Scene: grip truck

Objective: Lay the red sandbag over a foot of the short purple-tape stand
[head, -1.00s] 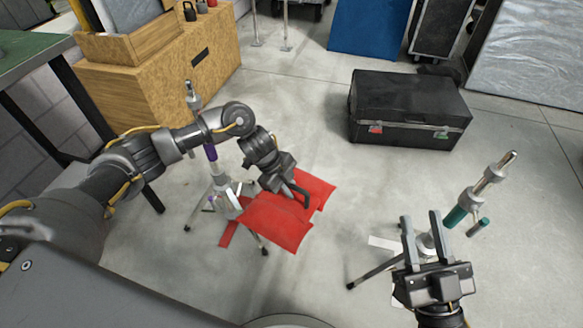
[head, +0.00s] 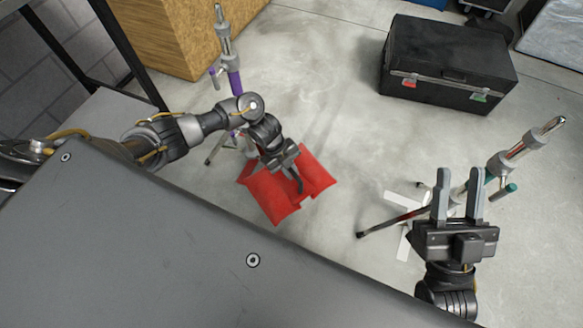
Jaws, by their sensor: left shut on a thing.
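The red sandbag (head: 268,196), two lobes joined in the middle, is below my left gripper (head: 295,180) in the head view. That gripper is shut on its middle, between the lobes. The short purple-tape stand (head: 234,82) stands upright just behind and left of the sandbag. My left arm hides much of its lower part, and one foot shows at the left. The bag overlaps the stand's near side in the picture; I cannot tell whether it touches a foot. My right gripper (head: 458,206) is open and empty at the right.
A green-tape stand (head: 507,158) stands behind my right gripper, one leg reaching left past white floor tape (head: 404,240). A black case (head: 447,65) sits at the back. A wooden crate (head: 180,35) is at the back left.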

